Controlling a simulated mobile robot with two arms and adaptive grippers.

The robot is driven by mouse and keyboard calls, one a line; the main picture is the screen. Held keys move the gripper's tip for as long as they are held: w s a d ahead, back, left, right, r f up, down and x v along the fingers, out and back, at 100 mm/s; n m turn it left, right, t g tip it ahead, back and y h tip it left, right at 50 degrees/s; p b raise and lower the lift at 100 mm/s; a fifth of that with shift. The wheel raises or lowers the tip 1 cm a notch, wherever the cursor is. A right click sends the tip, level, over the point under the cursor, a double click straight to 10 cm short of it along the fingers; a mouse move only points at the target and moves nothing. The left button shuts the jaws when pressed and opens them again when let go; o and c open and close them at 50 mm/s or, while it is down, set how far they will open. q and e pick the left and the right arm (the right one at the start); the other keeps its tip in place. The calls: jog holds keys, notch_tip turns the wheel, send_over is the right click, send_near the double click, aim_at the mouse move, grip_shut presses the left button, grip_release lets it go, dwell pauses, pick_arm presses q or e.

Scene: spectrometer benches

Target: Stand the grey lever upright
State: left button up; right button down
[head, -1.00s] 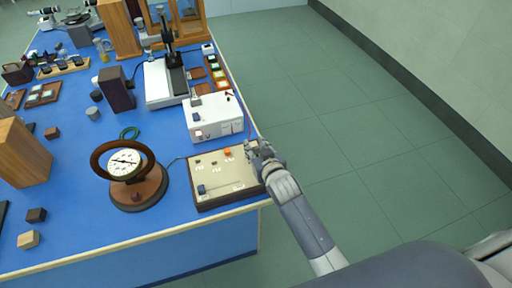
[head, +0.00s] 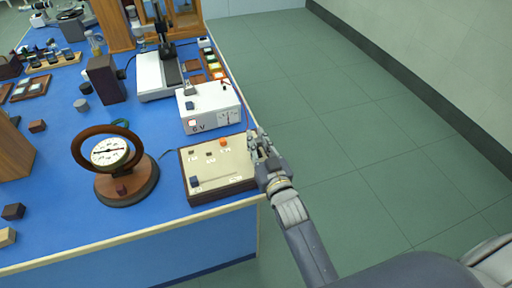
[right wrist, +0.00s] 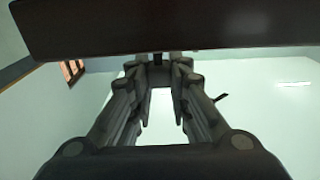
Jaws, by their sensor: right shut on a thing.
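The control box (head: 222,181), with a cream top and dark sides, sits at the near right corner of the blue bench. My right gripper (head: 257,143) is at its right edge, reaching in from the lower right. It is shut on a small part there, which I take to be the grey lever; the fingers mostly hide it and its tilt cannot be read. In the right wrist view, the fingers (right wrist: 160,72) reach under a dark box side (right wrist: 160,25), with a small dark piece between their tips. My left gripper is not in view.
A round dial instrument (head: 127,187) on a wooden base stands to the left. Right of the bench edge is open floor (head: 370,130).

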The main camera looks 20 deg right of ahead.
jog(key=shift+s+f+t+b, duration=0.15)
jog(key=shift+t+b, duration=0.15)
jog(key=shift+b, duration=0.15)
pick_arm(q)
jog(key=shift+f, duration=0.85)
pick_arm(e)
jog(key=shift+r, duration=0.2)
jog(key=c, duration=1.5)
grip_release()
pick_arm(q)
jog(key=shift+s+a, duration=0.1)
pick_arm(e)
jog(key=shift+s, duration=0.1)
jog(key=s, duration=0.8)
jog(key=s+f, duration=0.1)
jog(key=s, duration=0.2)
jog(key=shift+s+d+f, duration=0.1)
jog(key=shift+s+d, duration=0.1)
jog(key=shift+s, duration=0.2)
